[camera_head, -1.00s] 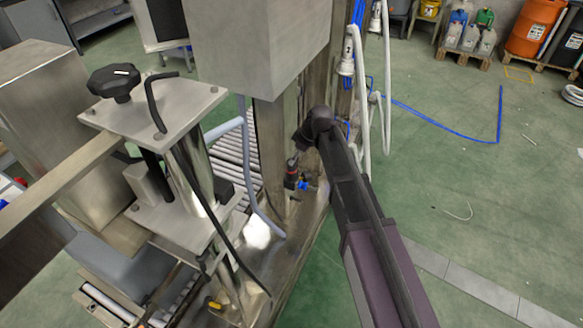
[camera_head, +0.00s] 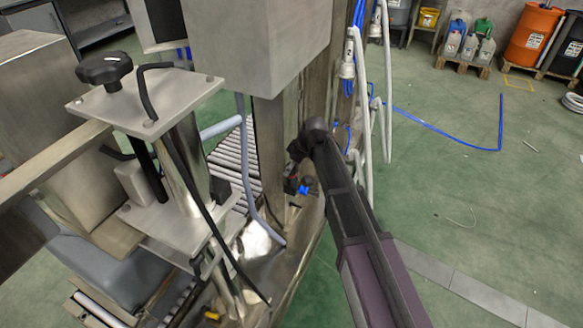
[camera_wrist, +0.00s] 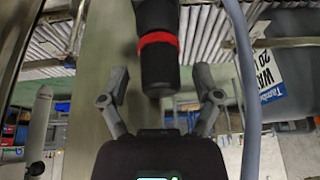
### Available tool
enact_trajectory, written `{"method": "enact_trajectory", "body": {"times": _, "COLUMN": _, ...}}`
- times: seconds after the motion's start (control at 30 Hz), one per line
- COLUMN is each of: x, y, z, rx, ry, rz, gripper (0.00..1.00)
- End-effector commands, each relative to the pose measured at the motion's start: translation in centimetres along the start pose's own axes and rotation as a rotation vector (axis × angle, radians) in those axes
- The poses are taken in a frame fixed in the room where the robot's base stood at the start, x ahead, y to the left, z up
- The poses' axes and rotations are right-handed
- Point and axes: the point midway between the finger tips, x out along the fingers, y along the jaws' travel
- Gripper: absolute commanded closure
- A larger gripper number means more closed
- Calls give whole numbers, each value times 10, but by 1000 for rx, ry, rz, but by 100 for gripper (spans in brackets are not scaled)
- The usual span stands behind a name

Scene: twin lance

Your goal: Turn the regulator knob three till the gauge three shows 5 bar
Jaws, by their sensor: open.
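In the wrist view a black cylindrical regulator knob (camera_wrist: 160,68) with a red ring hangs between the two fingers of my gripper (camera_wrist: 160,88). The fingers are spread, with a visible gap on each side of the knob. In the head view my gripper (camera_head: 299,151) is at the inner side of the metal post, over the regulator. Only a bit of the regulator's red and dark body (camera_head: 291,172) shows below it, beside a blue fitting (camera_head: 305,187). No gauge face can be read in either view, and I cannot tell the knob's number.
A metal post (camera_head: 270,140) and a grey hose (camera_head: 245,190) stand close left of my gripper; the hose (camera_wrist: 246,90) also runs at right in the wrist view. A roller conveyor (camera_head: 232,160) lies behind. Green floor at right is open.

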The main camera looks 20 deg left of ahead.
Motion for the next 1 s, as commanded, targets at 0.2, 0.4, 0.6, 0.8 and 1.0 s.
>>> {"method": "enact_trajectory", "body": {"times": 0.2, "x": 0, "y": 0, "z": 0, "rx": 0, "ry": 0, "rz": 0, "gripper": 66}}
{"method": "enact_trajectory", "body": {"times": 0.4, "x": 0, "y": 0, "z": 0, "rx": 0, "ry": 0, "rz": 0, "gripper": 100}}
{"method": "enact_trajectory", "body": {"times": 0.6, "x": 0, "y": 0, "z": 0, "rx": 9, "ry": 1, "rz": 4, "gripper": 100}}
{"method": "enact_trajectory", "body": {"times": 0.8, "x": 0, "y": -1, "z": 0, "rx": 55, "ry": 3, "rz": 22, "gripper": 100}}
{"method": "enact_trajectory", "body": {"times": 1.0, "x": 0, "y": -2, "z": 0, "rx": 154, "ry": 7, "rz": 64, "gripper": 100}}
